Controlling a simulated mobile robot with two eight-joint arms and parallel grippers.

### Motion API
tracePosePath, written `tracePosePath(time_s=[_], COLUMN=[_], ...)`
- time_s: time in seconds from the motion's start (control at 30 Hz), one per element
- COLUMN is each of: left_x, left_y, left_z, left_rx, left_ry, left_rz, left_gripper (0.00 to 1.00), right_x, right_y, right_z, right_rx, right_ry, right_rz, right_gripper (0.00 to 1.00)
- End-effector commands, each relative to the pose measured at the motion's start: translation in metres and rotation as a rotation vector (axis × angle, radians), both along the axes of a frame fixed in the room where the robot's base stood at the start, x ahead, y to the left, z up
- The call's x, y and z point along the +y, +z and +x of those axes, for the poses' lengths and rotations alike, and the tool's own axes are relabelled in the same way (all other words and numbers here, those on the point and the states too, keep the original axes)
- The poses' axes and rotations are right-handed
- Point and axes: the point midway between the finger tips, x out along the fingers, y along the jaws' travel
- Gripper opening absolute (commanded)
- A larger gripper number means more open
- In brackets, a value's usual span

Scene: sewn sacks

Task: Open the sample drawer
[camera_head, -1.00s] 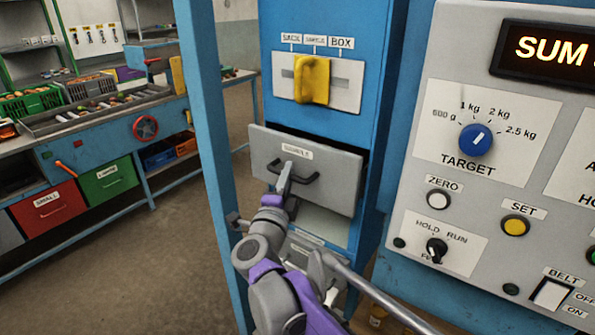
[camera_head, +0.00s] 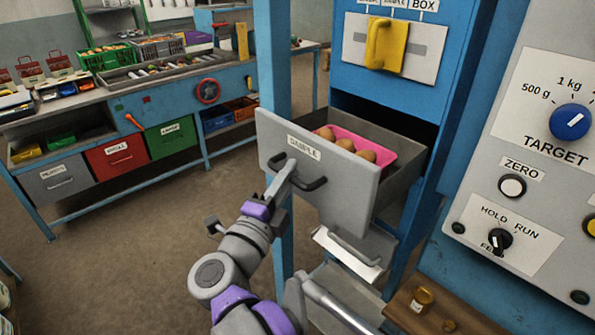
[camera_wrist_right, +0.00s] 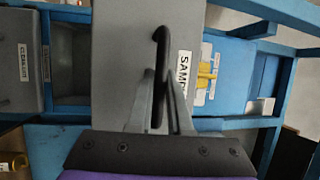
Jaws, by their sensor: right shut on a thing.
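The sample drawer (camera_head: 318,165) is a grey drawer with a "SAMPLE" label, pulled well out of the blue cabinet (camera_head: 455,60). A pink tray (camera_head: 352,142) with several round brown items, like potatoes, lies inside it. My right gripper (camera_head: 286,172) is at the dark bar handle (camera_head: 313,184) on the drawer front. In the right wrist view, my right gripper (camera_wrist_right: 160,92) has its two fingers on either side of the handle (camera_wrist_right: 161,50), shut on it. The drawer front (camera_wrist_right: 120,70) fills the middle of that view. My left gripper is not seen.
A yellow handle (camera_head: 385,43) is on the plate above the drawer. A control panel (camera_head: 530,150) stands at the right.

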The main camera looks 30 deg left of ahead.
Motion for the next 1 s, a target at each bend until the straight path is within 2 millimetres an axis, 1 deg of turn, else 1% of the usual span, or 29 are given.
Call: tracePosePath(time_s=[0.33, 0.37, 0.4, 0.5, 0.83, 1.0], left_x=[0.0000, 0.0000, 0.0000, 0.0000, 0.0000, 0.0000], left_y=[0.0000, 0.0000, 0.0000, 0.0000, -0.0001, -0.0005], left_z=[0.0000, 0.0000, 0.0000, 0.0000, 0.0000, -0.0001], left_rx=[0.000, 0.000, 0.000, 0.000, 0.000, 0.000], left_ry=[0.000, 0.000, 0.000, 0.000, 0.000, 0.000], left_rz=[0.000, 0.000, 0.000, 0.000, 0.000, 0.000], left_gripper=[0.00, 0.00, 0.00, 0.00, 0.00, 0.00], right_x=[0.0003, 0.0003, 0.0003, 0.0002, 0.0000, -0.0019], right_y=[0.0000, 0.0000, 0.0000, 0.0000, -0.0001, -0.0014], right_z=[-0.0005, -0.0005, -0.0005, -0.0004, 0.0000, 0.0035], right_rx=[0.000, 0.000, 0.000, 0.000, 0.000, 0.000], right_ry=[0.000, 0.000, 0.000, 0.000, 0.000, -0.001], right_rz=[0.000, 0.000, 0.000, 0.000, 0.000, 0.000], right_gripper=[0.00, 0.23, 0.30, 0.47, 0.47, 0.47])
